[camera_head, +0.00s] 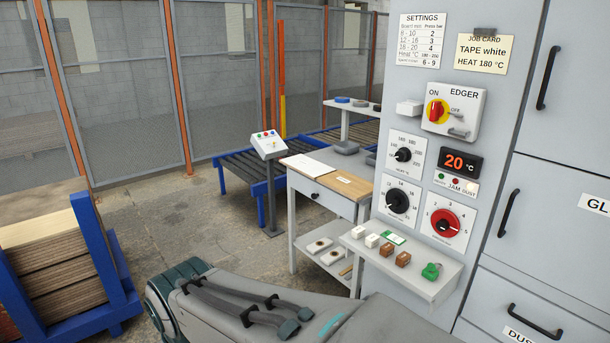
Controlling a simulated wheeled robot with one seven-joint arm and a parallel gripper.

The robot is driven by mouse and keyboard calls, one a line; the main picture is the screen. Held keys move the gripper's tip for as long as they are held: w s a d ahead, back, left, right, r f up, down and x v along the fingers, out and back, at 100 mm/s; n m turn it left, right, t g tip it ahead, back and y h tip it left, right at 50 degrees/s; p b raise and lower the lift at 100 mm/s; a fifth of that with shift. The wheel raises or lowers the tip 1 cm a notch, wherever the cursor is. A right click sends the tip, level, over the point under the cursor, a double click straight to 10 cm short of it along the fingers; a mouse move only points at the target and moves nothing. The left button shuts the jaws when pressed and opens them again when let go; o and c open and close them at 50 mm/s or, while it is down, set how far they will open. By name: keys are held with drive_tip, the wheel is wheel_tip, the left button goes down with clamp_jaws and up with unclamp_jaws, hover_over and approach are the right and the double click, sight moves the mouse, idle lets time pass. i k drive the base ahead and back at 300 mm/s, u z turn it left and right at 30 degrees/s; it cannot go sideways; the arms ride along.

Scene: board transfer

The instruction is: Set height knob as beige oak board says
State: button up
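A black knob (397,201) on a white dial plate sits on the grey machine front, below the heat knob. Its scale shows numbers around 12 to 16 and looks like the height scale, but its caption is too small to read. I cannot tell its exact setting. A beige wooden board (352,189) lies on the small desk, with a small label (343,180) whose text is unreadable here. My gripper is not in view; only part of my grey arm crosses the bottom of the picture.
Heat knob (403,155), red knob (443,223), EDGER switch (437,112) and 20 °C display (460,163) are nearby. Above are a settings chart (420,40) and job card (482,53). A shelf (410,272) with small blocks juts out below the knobs. Cabinet handles stick out right.

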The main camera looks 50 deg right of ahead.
sight(398, 201)
drive_tip(key=z, duration=0.5)
drive_tip(key=i, duration=1)
drive_tip(key=z, duration=1.15)
drive_tip(key=i, duration=0.75)
drive_tip(key=z, duration=0.55)
drive_tip(key=k, duration=0.5)
drive_tip(key=u, duration=0.4)
drive_tip(key=i, duration=0.7)
drive_tip(key=z, duration=1.45)
